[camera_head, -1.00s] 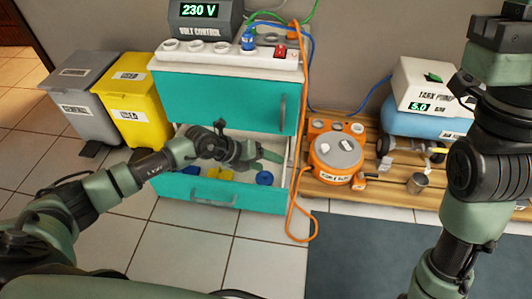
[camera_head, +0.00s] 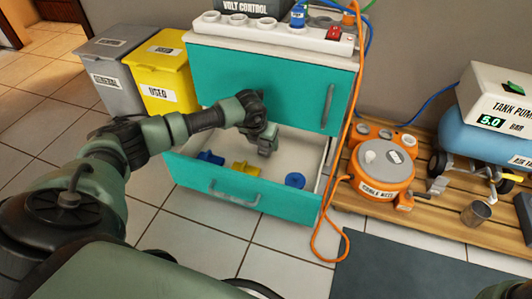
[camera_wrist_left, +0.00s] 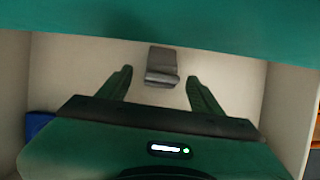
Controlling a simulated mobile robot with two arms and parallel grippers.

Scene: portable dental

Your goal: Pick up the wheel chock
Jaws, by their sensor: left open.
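The wheel chock appears to be the grey, wedge-like block (camera_wrist_left: 162,64) on the pale drawer floor in the left wrist view. I cannot make it out clearly in the head view, where my arm covers part of the drawer. My left gripper (camera_head: 266,142) points down into the open drawer (camera_head: 238,192). In the left wrist view its green fingers (camera_wrist_left: 159,76) are spread apart and empty, with the grey block ahead between their tips. Whether they are level with it I cannot tell. My right gripper is out of view.
The drawer also holds a blue piece (camera_head: 210,157), a yellow piece (camera_head: 245,169) and a round blue piece (camera_head: 294,180). The teal cabinet front (camera_head: 265,85) overhangs the drawer's back. An orange cable (camera_head: 322,215) hangs at its right side. An orange reel (camera_head: 382,172) stands on the pallet.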

